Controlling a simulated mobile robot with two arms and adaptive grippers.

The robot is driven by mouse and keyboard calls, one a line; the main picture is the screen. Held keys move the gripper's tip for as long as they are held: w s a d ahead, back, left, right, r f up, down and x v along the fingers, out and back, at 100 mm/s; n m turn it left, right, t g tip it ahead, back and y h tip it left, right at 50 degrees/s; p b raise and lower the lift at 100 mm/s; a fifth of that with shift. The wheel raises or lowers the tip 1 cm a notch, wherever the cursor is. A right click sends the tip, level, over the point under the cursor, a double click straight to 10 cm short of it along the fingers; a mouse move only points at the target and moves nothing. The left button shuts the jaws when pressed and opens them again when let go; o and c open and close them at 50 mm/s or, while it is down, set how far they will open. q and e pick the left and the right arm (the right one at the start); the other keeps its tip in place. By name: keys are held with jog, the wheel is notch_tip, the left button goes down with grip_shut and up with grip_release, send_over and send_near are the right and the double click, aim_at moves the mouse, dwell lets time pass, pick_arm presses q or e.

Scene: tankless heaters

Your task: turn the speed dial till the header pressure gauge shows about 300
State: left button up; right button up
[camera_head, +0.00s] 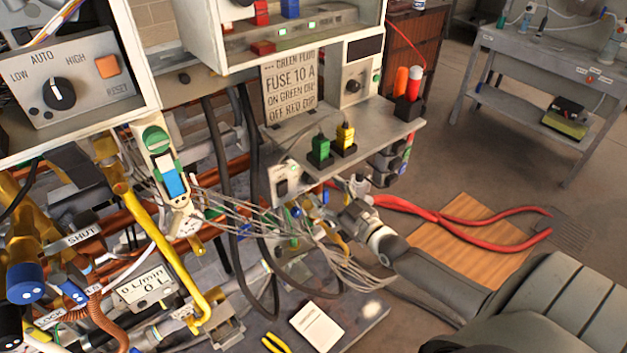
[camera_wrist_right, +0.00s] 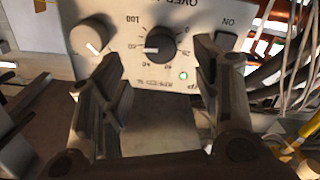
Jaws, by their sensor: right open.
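In the right wrist view, a black dial (camera_wrist_right: 160,45) with a white pointer mark sits on a pale panel, inside a scale with 0 and 100 marked. The pointer faces left in the picture. It looks like the speed dial, but its label is too blurred to read. My right gripper (camera_wrist_right: 166,56) is open, with one finger on each side of the dial; I cannot tell whether they touch it. In the head view the right gripper (camera_head: 350,190) is partly hidden among thin cables by the bench. I cannot make out a header pressure gauge. My left gripper is out of view.
Beside the dial are a pale knob (camera_wrist_right: 90,38), an ON switch (camera_wrist_right: 228,25) and a lit green lamp (camera_wrist_right: 183,75). Cables hang close by.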

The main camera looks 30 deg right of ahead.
aim_at(313, 180)
jog(key=shift+w+a, duration=0.15)
jog(key=shift+w, duration=1.45)
jog(key=shift+w+a, duration=0.15)
jog(key=shift+w, duration=1.4)
jog(key=shift+c, duration=0.3)
jog(key=c, duration=1)
